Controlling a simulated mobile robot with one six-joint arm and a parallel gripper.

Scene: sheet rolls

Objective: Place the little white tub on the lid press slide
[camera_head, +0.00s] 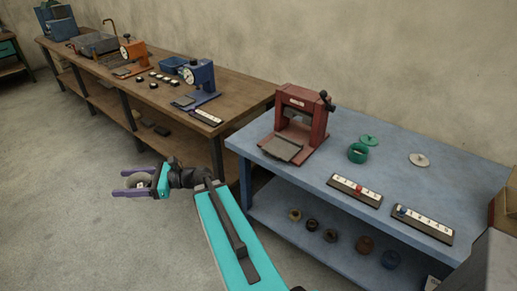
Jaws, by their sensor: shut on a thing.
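My gripper (120,183) is at the left, over the open floor in front of the brown bench. Its purple fingers are closed around a small whitish round thing, which looks like the little white tub (142,184); the fingers hide part of it. The red press (302,118) stands at the back left of the blue table. Its flat grey slide (282,149) sticks out at the front and looks empty. My gripper and the tub are well to the left of the slide and apart from it.
On the blue table (315,165) are a green tub (357,154), a green lid (369,140), a pale lid (419,160) and two numbered strips (355,191) (425,225). The brown bench (228,107) behind holds a blue press (202,80) and an orange press (133,55).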

